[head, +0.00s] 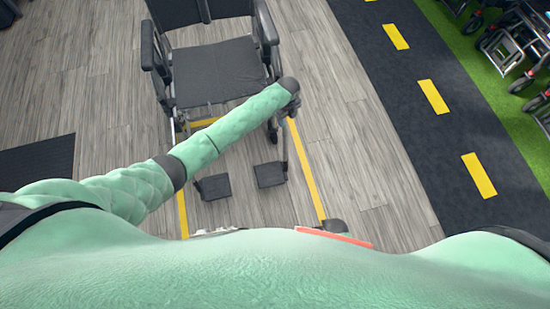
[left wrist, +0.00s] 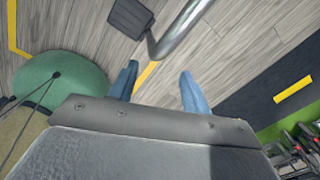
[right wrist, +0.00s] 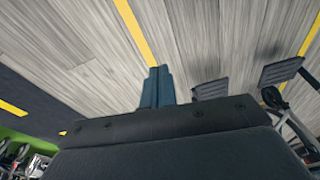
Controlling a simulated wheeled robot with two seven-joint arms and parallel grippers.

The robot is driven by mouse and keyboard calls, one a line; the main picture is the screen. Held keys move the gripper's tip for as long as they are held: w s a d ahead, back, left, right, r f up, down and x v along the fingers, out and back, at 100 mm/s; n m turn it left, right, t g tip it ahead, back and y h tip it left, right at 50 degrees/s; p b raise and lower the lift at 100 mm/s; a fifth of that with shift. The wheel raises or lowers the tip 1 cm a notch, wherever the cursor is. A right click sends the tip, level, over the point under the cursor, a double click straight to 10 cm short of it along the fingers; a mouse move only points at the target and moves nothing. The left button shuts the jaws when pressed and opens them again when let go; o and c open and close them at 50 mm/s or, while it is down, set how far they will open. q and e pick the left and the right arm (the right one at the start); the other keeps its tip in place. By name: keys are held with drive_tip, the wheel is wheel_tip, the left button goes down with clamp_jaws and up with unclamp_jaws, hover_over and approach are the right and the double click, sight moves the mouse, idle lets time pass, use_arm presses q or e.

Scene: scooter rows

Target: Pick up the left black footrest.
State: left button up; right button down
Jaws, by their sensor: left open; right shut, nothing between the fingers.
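The left black footrest (head: 213,187) hangs low in front of a wheelchair in the head view. It also seems to be the farther plate (right wrist: 282,70) in the right wrist view. The other black footrest (head: 270,174) is to its right. My left gripper (head: 292,108) is up and right of both, near the chair's right front. Its blue fingers (left wrist: 160,88) are open and empty. A black footrest (left wrist: 130,18) on a silver tube lies beyond them; I cannot tell which one. My right gripper (right wrist: 157,87) is shut and empty, hidden in the head view.
The wheelchair (head: 217,72) stands behind the footrests, its seat partly covered by my left arm. Yellow floor lines (head: 305,172) flank it. Bare wood floor (head: 370,180) is between.

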use_arm(q)
drive_tip(key=shift+s+a, duration=0.1)
drive_tip(key=shift+a, duration=0.2)
drive_tip(key=shift+f, duration=0.25)
drive_tip(key=shift+f+p, duration=0.45)
drive_tip(key=shift+f, duration=1.05)
drive_tip(key=shift+f+p, duration=0.35)
drive_tip(key=shift+f, duration=1.9)
use_arm(e)
drive_tip(key=f, duration=0.1)
drive_tip(key=s+f, duration=0.1)
drive_tip(key=s+d+f, duration=0.1)
drive_tip(key=f, duration=0.1)
drive_tip(key=shift+s, duration=0.25)
use_arm(q)
drive_tip(key=c, duration=1)
clamp_jaws()
use_arm(e)
drive_tip(key=shift+w, duration=0.2)
use_arm(q)
drive_tip(key=shift+a, duration=0.1)
use_arm(e)
drive_tip(key=shift+a, duration=0.1)
